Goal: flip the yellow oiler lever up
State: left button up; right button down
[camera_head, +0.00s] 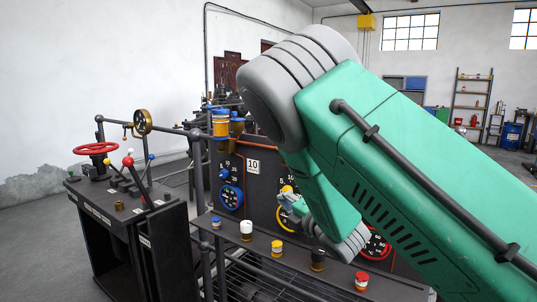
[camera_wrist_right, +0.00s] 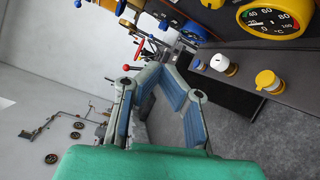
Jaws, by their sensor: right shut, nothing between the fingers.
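The yellow-capped oiler (camera_head: 277,248) stands on the narrow shelf in front of the dial panel, in a row of similar oilers. In the right wrist view the yellow-capped oiler (camera_wrist_right: 268,82) is at the right, clear of the fingers. Its lever is too small to make out, so I cannot tell its position. My right gripper (camera_head: 288,201) shows small in front of the panel, above and slightly right of the yellow oiler, not touching it. In the wrist view the right gripper (camera_wrist_right: 160,68) is shut and empty, its fingers converging. My left gripper is not in view.
White (camera_head: 246,229) and red (camera_head: 361,280) oilers share the shelf. A console (camera_head: 130,225) with a red handwheel (camera_head: 95,149) and levers stands at left. A yellow gauge (camera_wrist_right: 271,18) is near the wrist view's top right. My right arm hides part of the panel.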

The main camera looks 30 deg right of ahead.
jog(key=shift+w+r+n+t+y, duration=0.95)
jog(key=shift+r+n+t+y, duration=0.8)
jog(key=shift+r+n, duration=3.9)
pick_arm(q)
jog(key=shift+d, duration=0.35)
pick_arm(e)
jog(key=w+d+r+m, duration=0.2)
jog(key=w+r+m, duration=0.1)
jog(key=w+r, duration=0.4)
jog(key=shift+d+r, duration=0.15)
jog(key=shift+r, duration=0.35)
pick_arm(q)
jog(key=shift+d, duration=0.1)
pick_arm(e)
jog(key=shift+d, duration=0.15)
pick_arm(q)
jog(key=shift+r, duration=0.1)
pick_arm(e)
jog(key=shift+m, duration=0.25)
